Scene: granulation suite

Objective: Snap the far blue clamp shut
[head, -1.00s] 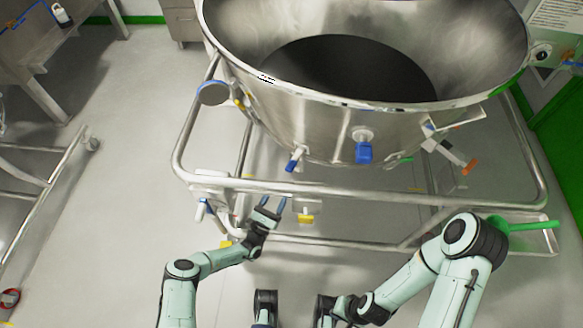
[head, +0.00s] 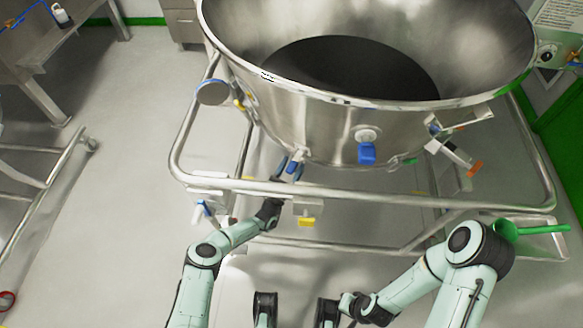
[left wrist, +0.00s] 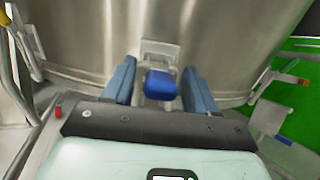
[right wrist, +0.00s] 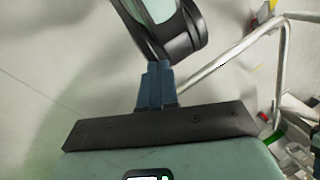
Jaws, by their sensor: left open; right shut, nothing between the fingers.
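The steel bowl's front wall carries two blue clamps in the head view. The left blue clamp (head: 298,153) has a pale mount, and the right blue clamp (head: 367,153) hangs from a round mount. I cannot tell for certain which is the far one. My left gripper (head: 290,167) is open at the left clamp. In the left wrist view, a blue clamp handle (left wrist: 160,86) under a pale bracket lies between the spread fingers. No contact with either finger shows. My right gripper (right wrist: 155,85) is shut and empty, beside a dark arm link.
The steel bowl (head: 320,125) stands inside a tubular frame (head: 400,192), whose front rail runs under my left arm. An orange-tipped handle (head: 474,168) projects at right. Open floor (head: 110,230) is at left.

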